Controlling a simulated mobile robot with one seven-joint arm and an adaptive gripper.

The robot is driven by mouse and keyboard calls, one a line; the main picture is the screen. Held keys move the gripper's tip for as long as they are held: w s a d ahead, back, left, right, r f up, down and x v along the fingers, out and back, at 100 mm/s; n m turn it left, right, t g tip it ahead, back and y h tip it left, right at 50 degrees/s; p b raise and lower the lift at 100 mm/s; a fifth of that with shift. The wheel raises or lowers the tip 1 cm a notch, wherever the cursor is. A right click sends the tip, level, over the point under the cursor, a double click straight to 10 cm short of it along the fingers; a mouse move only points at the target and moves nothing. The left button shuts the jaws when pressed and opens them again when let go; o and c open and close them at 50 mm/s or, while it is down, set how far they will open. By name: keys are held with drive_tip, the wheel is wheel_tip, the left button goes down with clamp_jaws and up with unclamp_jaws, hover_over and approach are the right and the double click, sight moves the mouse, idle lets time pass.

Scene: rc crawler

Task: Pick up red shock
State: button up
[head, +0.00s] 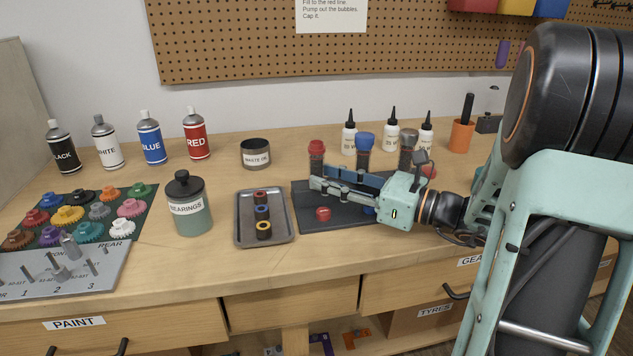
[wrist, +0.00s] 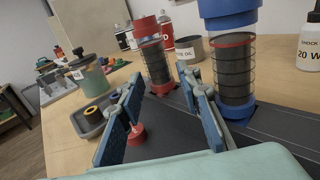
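The red shock (head: 317,157), with a red cap, a dark body and a coil, stands upright at the back left of the dark mat (head: 283,222). It also shows in the wrist view (wrist: 155,62), beyond and between my fingertips. My gripper (head: 320,180) reaches in from the right, low over the mat, its fingers pointing left. In the wrist view my gripper (wrist: 161,77) has its two blue fingers apart with nothing held between them. The fingers hide the red shock's lower part in the head view.
A blue shock (head: 364,145) and a grey-capped shock (head: 408,142) stand right of the red one. A small red part (head: 323,213) lies on the mat. A metal tray (head: 281,237) with rings and a bearings jar (head: 188,211) stand left. White bottles (head: 349,136) stand behind.

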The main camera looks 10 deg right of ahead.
drive_tip(key=shift+x, duration=0.8)
drive_tip(key=shift+c, duration=0.5)
clamp_jaws()
